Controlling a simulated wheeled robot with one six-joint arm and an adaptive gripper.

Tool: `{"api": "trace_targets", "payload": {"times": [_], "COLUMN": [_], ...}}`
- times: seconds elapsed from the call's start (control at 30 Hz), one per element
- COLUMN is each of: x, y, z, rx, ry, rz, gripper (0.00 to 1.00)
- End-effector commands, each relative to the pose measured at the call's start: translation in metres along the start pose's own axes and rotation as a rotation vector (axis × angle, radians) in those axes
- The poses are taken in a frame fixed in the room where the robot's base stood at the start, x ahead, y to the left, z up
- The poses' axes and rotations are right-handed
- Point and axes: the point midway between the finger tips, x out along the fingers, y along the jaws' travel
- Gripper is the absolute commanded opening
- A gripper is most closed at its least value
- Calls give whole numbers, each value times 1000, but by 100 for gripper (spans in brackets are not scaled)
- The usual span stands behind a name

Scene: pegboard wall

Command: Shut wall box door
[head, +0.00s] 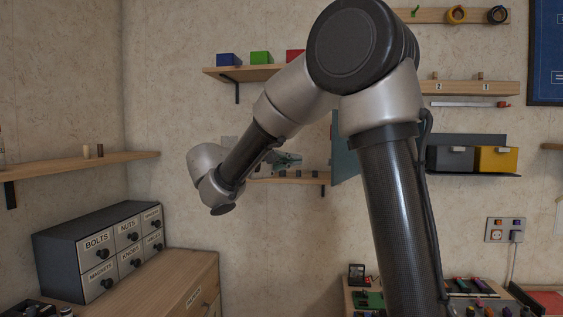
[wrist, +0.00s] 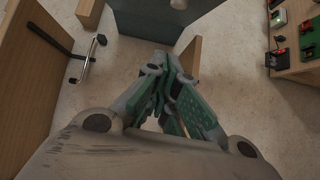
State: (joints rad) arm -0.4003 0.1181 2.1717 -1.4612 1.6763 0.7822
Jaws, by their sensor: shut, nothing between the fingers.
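A flat blue-grey panel (head: 345,150), which looks like the wall box door, stands out from the wall, partly hidden behind my arm. I cannot make out the box body or its opening. My gripper (head: 288,160) is left of the panel, above a small wall shelf, partly hidden by my arm. In the wrist view my gripper (wrist: 170,72) has its green fingers together and empty. A dark grey panel (wrist: 150,22), probably the same door, lies beyond the fingertips, with a pale knob (wrist: 178,4) at the top edge. I cannot tell whether the fingers touch it.
The small wooden shelf (head: 300,181) holds several small blocks. A drawer cabinet (head: 98,250) stands on the wooden bench (head: 150,282) at left. Grey and yellow bins (head: 496,159) hang at right.

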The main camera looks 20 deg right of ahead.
Motion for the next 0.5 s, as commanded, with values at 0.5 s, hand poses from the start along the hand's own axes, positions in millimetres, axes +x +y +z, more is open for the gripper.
{"api": "trace_targets", "payload": {"times": [0.5], "x": [50], "y": [0], "z": [37], "rx": [-1], "ry": [0], "rz": [-1], "gripper": [0]}}
